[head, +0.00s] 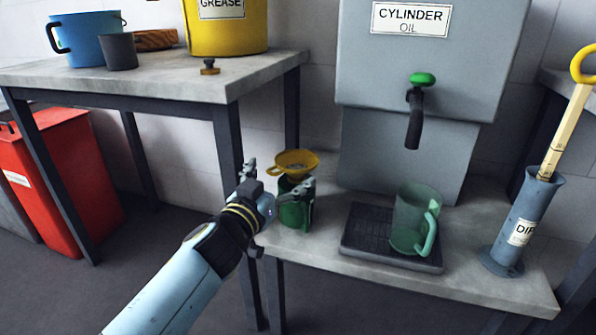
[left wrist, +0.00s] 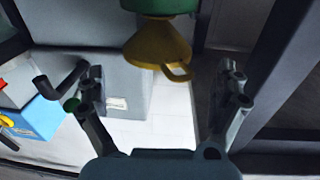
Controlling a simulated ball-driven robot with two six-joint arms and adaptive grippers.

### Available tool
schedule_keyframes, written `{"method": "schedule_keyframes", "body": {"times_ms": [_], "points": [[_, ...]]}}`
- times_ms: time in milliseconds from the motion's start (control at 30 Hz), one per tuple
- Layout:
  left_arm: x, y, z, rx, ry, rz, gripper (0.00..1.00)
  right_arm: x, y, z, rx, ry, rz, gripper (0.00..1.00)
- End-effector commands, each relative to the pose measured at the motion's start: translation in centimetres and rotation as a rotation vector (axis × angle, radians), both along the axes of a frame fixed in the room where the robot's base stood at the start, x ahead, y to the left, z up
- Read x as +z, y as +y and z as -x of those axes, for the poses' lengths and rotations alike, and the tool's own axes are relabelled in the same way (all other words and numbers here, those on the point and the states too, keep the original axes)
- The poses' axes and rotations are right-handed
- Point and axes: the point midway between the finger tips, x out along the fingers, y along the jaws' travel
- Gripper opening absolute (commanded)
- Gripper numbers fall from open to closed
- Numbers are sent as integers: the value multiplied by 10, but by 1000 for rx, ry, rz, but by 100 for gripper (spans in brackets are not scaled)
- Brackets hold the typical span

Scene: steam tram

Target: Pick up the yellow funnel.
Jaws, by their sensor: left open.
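The yellow funnel (head: 297,161) sits mouth up on top of a green can (head: 293,212), at the left end of the low bench. A small loop handle is on its rim. My left gripper (head: 279,178) is open beside the funnel, and one finger overlaps the can in the head view. In the left wrist view the picture is upside down; the funnel (left wrist: 157,58) shows ahead of and between the spread fingers (left wrist: 165,85). Nothing is held. The funnel's lower end is hidden. My right gripper is not in view.
On the low bench (head: 480,285) stand a black tray (head: 362,247) with a green-tinted jug (head: 408,222) and a grey dipstick holder (head: 521,215). The oil cylinder tank (head: 350,75) is behind. The taller table (head: 150,85) is at the left.

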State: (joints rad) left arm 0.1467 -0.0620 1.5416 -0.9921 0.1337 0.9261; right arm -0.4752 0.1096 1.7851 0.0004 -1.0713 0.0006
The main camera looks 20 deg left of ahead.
Motion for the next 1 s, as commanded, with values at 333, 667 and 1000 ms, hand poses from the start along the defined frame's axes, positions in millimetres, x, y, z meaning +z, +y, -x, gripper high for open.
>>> {"method": "schedule_keyframes", "body": {"times_ms": [333,667,1000], "points": [[-3,-9,-46,0,1,0,100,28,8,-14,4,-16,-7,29],[-1,-9,-52,0,1,0,97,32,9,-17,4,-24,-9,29],[-1,-9,-52,0,1,0,53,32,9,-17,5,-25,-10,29]]}}
